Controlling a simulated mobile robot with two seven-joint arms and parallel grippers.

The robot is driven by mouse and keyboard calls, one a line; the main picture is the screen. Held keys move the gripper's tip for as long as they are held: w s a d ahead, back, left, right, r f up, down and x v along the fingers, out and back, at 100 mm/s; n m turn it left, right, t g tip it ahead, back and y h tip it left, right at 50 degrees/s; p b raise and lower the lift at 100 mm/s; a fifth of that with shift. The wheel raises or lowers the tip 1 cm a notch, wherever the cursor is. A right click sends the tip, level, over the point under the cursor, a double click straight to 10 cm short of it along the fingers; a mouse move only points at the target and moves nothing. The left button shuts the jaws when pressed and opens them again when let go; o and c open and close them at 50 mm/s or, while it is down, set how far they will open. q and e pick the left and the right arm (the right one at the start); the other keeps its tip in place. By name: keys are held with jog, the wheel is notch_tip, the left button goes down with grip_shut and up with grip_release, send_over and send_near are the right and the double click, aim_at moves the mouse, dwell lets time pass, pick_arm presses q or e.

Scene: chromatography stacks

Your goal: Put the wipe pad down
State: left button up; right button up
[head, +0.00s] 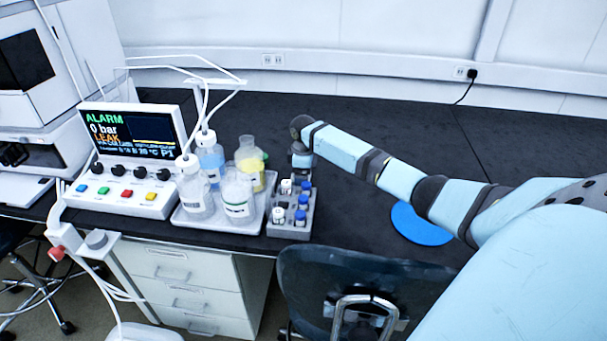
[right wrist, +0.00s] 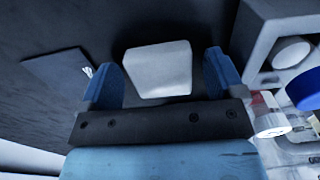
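The white wipe pad (right wrist: 157,70) shows in the right wrist view, between the two blue fingers of my right gripper (right wrist: 161,62). The fingers are open, with a dark gap between the pad and each finger. The pad seems to lie on or close above the black bench; I cannot tell exactly which. In the head view my right gripper (head: 301,165) points down just behind the vial rack, and the pad is hidden there. My left gripper is not in view.
The grey vial rack (head: 291,229) stands close to my right gripper. A tray (head: 213,222) of bottles is left of it, beside a control box (head: 130,150) showing ALARM and LEAK. A blue disc (head: 420,226) lies to the right. The bench (head: 400,135) behind is clear.

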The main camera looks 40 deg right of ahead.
notch_tip(320, 180, up, 12)
jog(key=p, duration=0.2)
jog(key=shift+r, duration=0.15)
dwell(0.4)
dwell(0.4)
